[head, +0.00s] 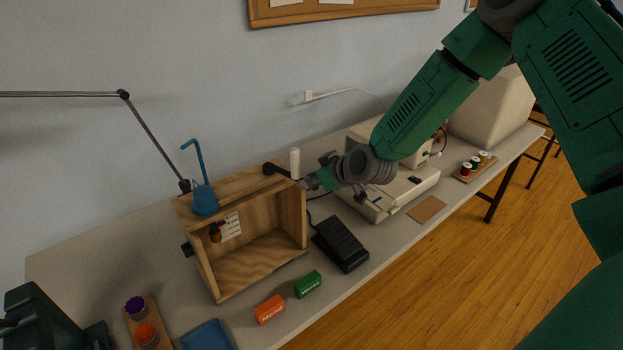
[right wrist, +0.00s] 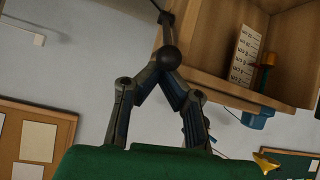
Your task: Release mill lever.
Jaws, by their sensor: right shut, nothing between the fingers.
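A wooden box (head: 250,270) lies with its open side facing forward on the table. A black lever (head: 276,169) sits at its upper right corner and runs toward my right gripper (head: 312,182). In the right wrist view the lever (right wrist: 167,25) is a thin dark rod ending in a round black knob (right wrist: 169,59). My right gripper (right wrist: 167,75) is shut and empty, its fingertips meeting right at the knob; I cannot tell whether they touch it. The knob is hard to make out in the head view. My left arm shows only at the bottom left; its gripper is not seen.
A white cylinder (head: 295,163) stands beside the lever. A blue can (head: 205,201) with a bent spout sits on the box. A black pedal (head: 341,244), green block (head: 308,284) and orange block (head: 269,309) lie in front. A beige machine (head: 405,192) stands to the right.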

